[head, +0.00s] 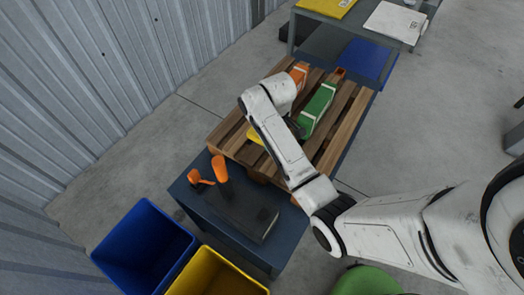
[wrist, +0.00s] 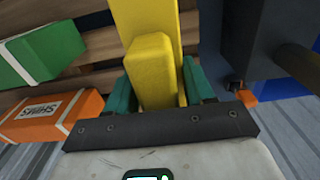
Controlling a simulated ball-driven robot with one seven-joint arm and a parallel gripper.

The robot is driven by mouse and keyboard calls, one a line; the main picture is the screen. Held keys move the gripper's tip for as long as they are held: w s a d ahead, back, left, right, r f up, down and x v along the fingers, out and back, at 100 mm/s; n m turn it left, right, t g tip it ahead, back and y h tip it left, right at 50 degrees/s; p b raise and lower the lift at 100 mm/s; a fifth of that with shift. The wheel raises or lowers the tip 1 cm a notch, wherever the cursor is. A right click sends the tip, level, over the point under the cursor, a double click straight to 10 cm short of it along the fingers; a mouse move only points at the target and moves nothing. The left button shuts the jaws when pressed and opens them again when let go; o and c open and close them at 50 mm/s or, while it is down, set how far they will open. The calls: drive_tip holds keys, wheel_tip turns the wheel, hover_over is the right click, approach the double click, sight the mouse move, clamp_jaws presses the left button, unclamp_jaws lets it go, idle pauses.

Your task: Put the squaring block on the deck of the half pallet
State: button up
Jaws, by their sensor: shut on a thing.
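The squaring block appears as a yellow piece (wrist: 152,75) in the wrist view, with a thick front part and a taller flat part behind. My gripper (wrist: 160,90) has its teal fingers on both sides of it and is shut on it. In the head view a bit of the yellow block (head: 255,135) shows beside my arm, over the left part of the half pallet (head: 342,125); my arm hides the fingers. The pallet's wooden slats also show behind the block in the wrist view (wrist: 82,78). I cannot tell whether the block touches the deck.
A green box (head: 317,108) and an orange box (head: 299,76) lie on the pallet. Orange-handled tools (head: 222,172) and a dark case (head: 246,214) are at the near end of the blue bench (head: 195,205). A blue bin (head: 146,245) and yellow bin (head: 215,275) stand nearby.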

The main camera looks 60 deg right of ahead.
hover_over(261, 160)
wheel_tip(261, 160, down, 5)
drive_tip(key=shift+s+d, duration=0.1)
drive_tip(key=shift+d, duration=0.05)
drive_tip(key=shift+f, duration=1.7)
drive_tip(key=shift+f, duration=0.15)
drive_tip(key=o, duration=1.2)
